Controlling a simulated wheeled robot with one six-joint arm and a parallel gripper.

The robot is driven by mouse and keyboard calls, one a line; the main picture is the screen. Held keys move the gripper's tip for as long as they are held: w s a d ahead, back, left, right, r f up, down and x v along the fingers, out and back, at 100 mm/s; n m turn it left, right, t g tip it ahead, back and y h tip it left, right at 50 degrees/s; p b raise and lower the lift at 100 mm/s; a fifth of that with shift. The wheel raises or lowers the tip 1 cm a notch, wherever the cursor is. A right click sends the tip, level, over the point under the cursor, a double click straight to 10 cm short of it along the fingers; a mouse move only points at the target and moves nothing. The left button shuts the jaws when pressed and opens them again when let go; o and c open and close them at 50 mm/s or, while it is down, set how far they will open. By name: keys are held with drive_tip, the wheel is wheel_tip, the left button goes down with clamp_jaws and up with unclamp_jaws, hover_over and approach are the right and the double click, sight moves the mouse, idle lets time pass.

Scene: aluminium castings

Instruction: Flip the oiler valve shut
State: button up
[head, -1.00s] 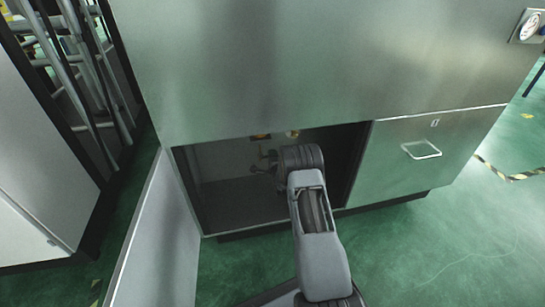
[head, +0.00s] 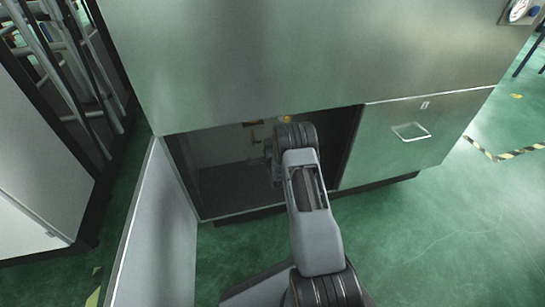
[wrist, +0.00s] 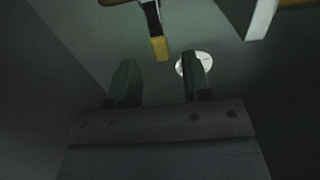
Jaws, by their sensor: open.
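The oiler valve's lever, with a yellow end (wrist: 160,46), hangs down from a dark stem at the top of the wrist view. A small yellow part (head: 286,119) shows at the top of the cabinet opening in the head view; I cannot tell if it is the same lever. My gripper (wrist: 161,64) is open and empty. Its two dark fingers point toward the lever, which appears just beyond and between the fingertips. I see no clear contact. In the head view my arm reaches into the opening and mostly hides the gripper.
A white round disc (wrist: 187,64) lies behind the right finger. A brownish pipe and a pale strut (wrist: 262,18) cross the top of the wrist view. The open cabinet door (head: 160,235) stands left of my arm; a closed drawer front (head: 405,140) is at right.

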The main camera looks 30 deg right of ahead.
drive_tip(key=s+a+p, duration=0.2)
drive_tip(key=s, duration=0.7)
drive_tip(key=shift+s+p, duration=0.2)
drive_tip(key=shift+p, duration=0.1)
drive_tip(key=shift+d, duration=0.1)
